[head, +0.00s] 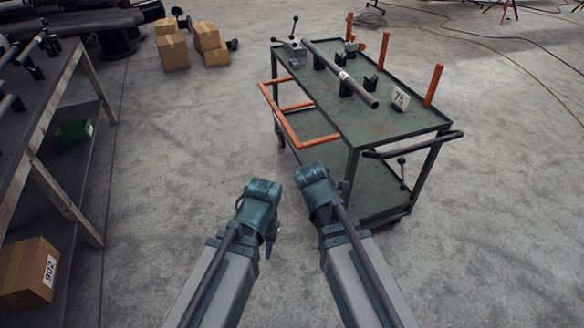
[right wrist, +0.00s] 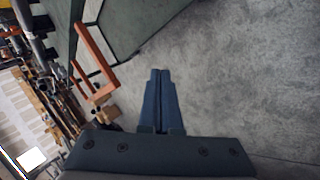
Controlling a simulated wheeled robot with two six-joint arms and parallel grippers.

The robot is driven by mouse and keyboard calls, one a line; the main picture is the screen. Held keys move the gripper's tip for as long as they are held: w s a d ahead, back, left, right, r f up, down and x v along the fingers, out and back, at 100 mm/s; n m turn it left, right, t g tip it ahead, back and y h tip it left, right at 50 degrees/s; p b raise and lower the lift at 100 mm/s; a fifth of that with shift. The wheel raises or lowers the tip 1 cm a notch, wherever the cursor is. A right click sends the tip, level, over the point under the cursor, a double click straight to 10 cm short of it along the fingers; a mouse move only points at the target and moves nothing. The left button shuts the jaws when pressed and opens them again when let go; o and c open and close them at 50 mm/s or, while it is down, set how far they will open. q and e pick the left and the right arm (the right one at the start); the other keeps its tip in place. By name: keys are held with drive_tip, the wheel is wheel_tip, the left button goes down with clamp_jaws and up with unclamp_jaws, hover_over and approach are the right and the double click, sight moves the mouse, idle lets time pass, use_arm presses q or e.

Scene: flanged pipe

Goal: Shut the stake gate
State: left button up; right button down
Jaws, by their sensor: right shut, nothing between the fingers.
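The stake gate (head: 291,123) is an orange barred frame on the left side of the green cart (head: 380,128). It stands out from the cart's side, swung away from the deck. In the right wrist view the orange gate (right wrist: 96,58) shows at upper left, beside the green cart. My left gripper (head: 270,226) is short of the cart, to the left of and nearer than the gate; its fingers are mostly hidden by my wrist. My right gripper (right wrist: 160,72) is shut and empty over bare floor, apart from the gate.
The cart carries a grey pipe (head: 345,75) on dark supports, a "75" card (head: 400,98) and several upright orange stakes (head: 434,86). A black push handle (head: 413,149) juts at its near end. A workbench (head: 45,120) stands left. Floor between bench and cart is clear.

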drive_tip(key=w+a+f+n+t+y+b, duration=0.2)
drive_tip(key=w+f+n+t+y+b, duration=0.6)
drive_tip(key=n+b, duration=1.8)
drive_tip(key=w+f+t+b, duration=0.3)
drive_tip(key=w+f+b, duration=0.1)
drive_tip(key=w+b, duration=0.1)
drive_tip(key=shift+f+n+t, duration=0.15)
drive_tip(key=shift+n+t, duration=0.15)
drive_tip(key=shift+n, duration=0.1)
drive_tip(key=shift+w, duration=0.15)
drive_tip(key=w+a+r+p, duration=0.3)
drive_tip(key=w+r+p, duration=0.3)
drive_tip(key=w, duration=0.3)
drive_tip(key=shift+r, duration=0.2)
drive_tip(key=shift+a, duration=0.1)
